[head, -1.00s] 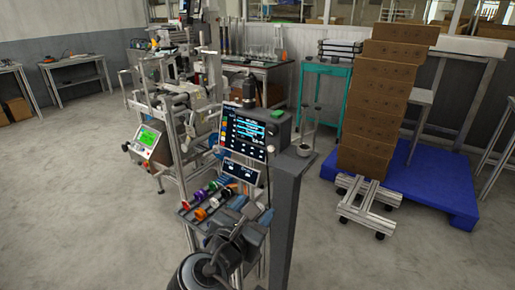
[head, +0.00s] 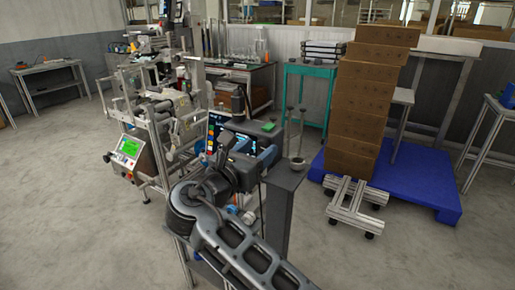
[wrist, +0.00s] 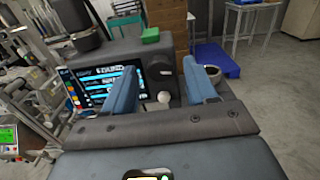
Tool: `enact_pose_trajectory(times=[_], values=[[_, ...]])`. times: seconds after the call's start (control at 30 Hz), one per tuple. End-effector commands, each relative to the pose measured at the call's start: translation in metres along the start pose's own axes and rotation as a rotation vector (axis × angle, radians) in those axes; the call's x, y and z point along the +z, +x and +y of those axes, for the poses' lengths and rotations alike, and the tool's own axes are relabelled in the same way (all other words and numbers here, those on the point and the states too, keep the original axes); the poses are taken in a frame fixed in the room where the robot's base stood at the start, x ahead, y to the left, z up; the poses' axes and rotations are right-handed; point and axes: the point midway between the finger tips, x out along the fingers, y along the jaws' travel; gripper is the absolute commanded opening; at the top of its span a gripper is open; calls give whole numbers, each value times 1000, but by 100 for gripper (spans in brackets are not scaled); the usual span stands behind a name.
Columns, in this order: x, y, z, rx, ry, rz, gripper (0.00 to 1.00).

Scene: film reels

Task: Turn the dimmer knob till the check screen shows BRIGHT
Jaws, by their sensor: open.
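My gripper (wrist: 155,62) is open in the wrist view, its two blue fingers spread apart with nothing held between them. A lit blue-and-black screen (wrist: 98,88) lies behind and left of the left finger; its text is too small to read. A dark round part (wrist: 213,71) on the grey housing beside the screen is partly behind the right finger; I cannot tell whether it is the dimmer knob. A small pale ball-shaped piece (wrist: 164,97) shows between the fingers. In the head view my gripper (head: 246,146) covers most of the panel.
A machine with a green display (head: 129,146) stands left. A grey post (head: 284,178) rises right of my gripper, close by. Stacked brown boxes (head: 369,100) stand on a blue pallet (head: 420,188) behind. Open floor lies at left and right.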

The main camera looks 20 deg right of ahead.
Motion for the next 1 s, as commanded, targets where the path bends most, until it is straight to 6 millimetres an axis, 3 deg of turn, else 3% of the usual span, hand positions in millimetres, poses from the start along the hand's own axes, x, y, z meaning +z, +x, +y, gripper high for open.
enact_pose_trajectory(times=[0.37, 0.9, 1.0], values=[[0, 6, 0, 0, 0, 1, 56], [0, 6, 0, 0, 0, 1, 4], [0, 6, 0, 0, 1, 1, 1]])
